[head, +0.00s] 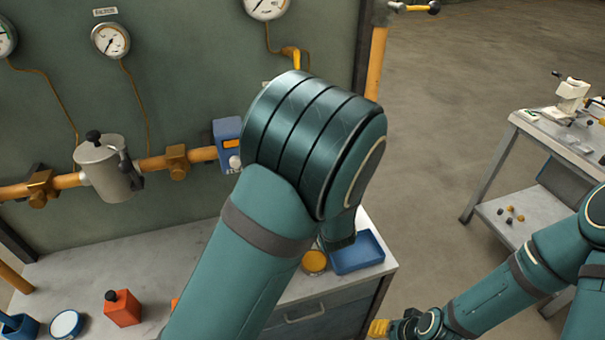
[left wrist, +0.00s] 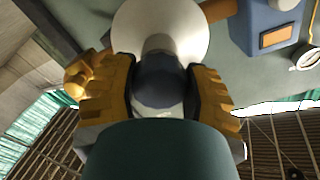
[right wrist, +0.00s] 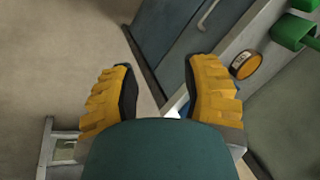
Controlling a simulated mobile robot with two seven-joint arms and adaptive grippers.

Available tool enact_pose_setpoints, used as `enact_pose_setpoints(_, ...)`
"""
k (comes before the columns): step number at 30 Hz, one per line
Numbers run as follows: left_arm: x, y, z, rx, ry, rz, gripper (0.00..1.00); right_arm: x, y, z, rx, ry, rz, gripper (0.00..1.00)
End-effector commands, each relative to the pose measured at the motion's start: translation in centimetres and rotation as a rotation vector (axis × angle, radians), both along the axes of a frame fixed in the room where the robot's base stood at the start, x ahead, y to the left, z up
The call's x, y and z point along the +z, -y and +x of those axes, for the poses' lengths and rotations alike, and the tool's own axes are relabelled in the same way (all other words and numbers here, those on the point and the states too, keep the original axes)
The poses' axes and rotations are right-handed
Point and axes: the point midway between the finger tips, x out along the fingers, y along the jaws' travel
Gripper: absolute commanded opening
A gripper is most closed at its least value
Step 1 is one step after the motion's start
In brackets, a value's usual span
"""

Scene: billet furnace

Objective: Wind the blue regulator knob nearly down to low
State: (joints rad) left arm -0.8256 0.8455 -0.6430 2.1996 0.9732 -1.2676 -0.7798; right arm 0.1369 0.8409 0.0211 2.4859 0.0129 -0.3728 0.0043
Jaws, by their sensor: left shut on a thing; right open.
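The dark blue regulator knob (left wrist: 158,82) is in the middle of the left wrist view, in front of a pale round disc (left wrist: 160,22). My left gripper (left wrist: 161,72) has its yellow fingers on either side of the knob and is shut on it. In the head view my left arm hides both the knob and this gripper. Any pointer or low mark on the knob cannot be made out. My right gripper (right wrist: 160,88) is open and empty, and its yellow tips also show low in the head view (head: 379,328), beside the bench.
A blue box with an orange window (head: 228,142) sits on the orange pipe (head: 152,163), close to my left arm. The bench holds a blue tray (head: 357,254), a yellow-topped tin (head: 314,262) and a red bottle (head: 122,308). A grey trolley (head: 545,150) stands right, with clear floor between.

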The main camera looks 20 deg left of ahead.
Motion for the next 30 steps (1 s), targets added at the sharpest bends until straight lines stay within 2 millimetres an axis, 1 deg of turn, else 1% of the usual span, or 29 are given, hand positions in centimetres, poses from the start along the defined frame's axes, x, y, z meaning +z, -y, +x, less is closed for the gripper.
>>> enact_pose_setpoints(1,-0.2,0.0,0.0,0.001,0.027,-0.039,0.13,-0.8,0.0,0.0,0.000,0.000,-0.001,0.47)
enact_pose_setpoints(9,-0.3,0.0,0.0,0.002,0.171,-0.251,0.13,-3.2,-0.1,0.0,0.001,-0.002,-0.005,0.47)
enact_pose_setpoints(20,-0.4,0.0,0.1,0.002,0.363,-0.536,0.13,-6.6,-0.4,-1.2,0.022,-0.029,0.002,0.47)
enact_pose_setpoints(30,-0.4,0.1,0.1,0.001,0.545,-0.802,0.13,-10.2,-0.5,-2.3,0.042,-0.053,0.007,0.47)
